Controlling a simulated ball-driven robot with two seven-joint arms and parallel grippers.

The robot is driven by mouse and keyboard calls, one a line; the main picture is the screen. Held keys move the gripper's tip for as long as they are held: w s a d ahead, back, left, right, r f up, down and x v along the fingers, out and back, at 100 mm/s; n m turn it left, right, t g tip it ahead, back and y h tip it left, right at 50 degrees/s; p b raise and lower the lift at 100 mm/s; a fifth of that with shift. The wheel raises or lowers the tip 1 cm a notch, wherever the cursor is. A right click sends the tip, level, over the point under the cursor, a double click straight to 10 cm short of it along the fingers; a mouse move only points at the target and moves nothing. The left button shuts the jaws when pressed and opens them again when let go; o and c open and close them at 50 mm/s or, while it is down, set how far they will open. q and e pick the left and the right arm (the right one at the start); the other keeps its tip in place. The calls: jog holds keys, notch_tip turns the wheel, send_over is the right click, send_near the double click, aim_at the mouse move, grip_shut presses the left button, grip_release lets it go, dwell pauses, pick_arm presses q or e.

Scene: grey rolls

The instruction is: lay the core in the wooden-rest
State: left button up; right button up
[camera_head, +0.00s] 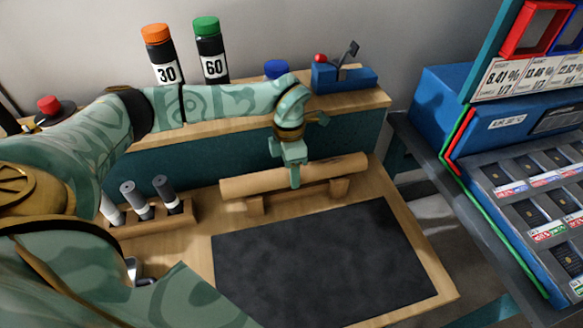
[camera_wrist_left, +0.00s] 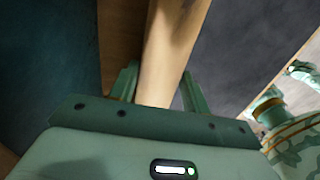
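The core (camera_head: 325,170) is a light brown cardboard tube. In the head view it lies along the wooden-rest (camera_head: 298,195), over both end supports, slightly slanted. I cannot tell whether it bears fully on them. My left gripper (camera_head: 294,172) points down at the middle of the core, one finger showing in front of it. In the left wrist view the core (camera_wrist_left: 172,50) runs between the two fingers of my left gripper (camera_wrist_left: 160,85), very close to both. Whether they press on it is unclear. My right gripper is not clearly visible in the head view.
A dark mat (camera_head: 325,262) lies clear in front of the rest. A wooden rack (camera_head: 150,222) with several grey rolls stands left. Bottles with orange (camera_head: 155,33) and green (camera_head: 206,26) caps stand on the back shelf (camera_head: 350,104). A blue display unit (camera_head: 500,120) is at right.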

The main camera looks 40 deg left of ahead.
pick_arm(q)
jog(key=o, duration=0.4)
jog(key=r+p, duration=0.1)
jog(key=r, duration=0.4)
jog(key=w+a+r+p, duration=0.1)
jog(key=r, duration=0.4)
jog(key=r+p, duration=0.1)
jog(key=r, duration=0.5)
jog(key=shift+w+a+r, duration=0.1)
jog(key=shift+w+a, duration=0.1)
jog(key=shift+a, duration=0.2)
